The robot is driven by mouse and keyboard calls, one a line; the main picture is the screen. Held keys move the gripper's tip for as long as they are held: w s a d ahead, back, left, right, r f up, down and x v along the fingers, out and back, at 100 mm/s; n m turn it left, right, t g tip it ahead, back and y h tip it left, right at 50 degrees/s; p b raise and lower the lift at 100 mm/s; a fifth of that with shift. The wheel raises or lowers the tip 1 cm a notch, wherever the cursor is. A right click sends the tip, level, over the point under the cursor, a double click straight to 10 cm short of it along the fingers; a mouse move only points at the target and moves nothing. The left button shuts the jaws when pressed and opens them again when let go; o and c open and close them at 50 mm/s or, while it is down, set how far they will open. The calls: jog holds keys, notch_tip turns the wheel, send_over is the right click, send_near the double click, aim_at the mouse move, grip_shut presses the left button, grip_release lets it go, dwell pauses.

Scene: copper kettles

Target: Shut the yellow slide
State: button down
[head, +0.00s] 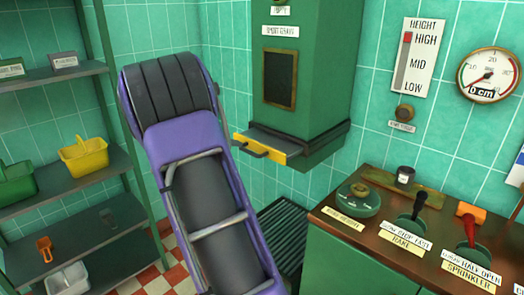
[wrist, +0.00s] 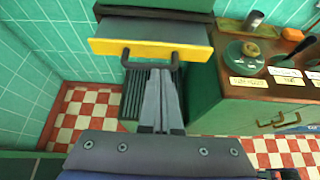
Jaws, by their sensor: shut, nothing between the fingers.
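The yellow slide (head: 262,143) sticks out from the bottom of the green wall cabinet (head: 303,80). Its grey top plate shows behind the yellow front, so it stands partly out. A dark bar handle is on the front. In the wrist view the yellow front (wrist: 108,46) spans the upper middle, with the handle below its edge. My gripper (wrist: 161,78) is shut and empty, its fingertips by the right half of the handle; I cannot tell whether they touch. In the head view my purple arm hides the gripper.
A brown-topped console (head: 330,226) with a dial, a black lever (head: 420,203) and a red lever (head: 469,226) stands to the right. Shelves with a yellow basket (head: 84,157) and green basket (head: 16,184) are at left.

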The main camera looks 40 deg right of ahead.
aim_at(262, 149)
jog(key=x, duration=1)
jog(key=shift+s+d+f, duration=0.1)
jog(key=shift+s+f, duration=0.05)
jog(key=shift+f, duration=0.2)
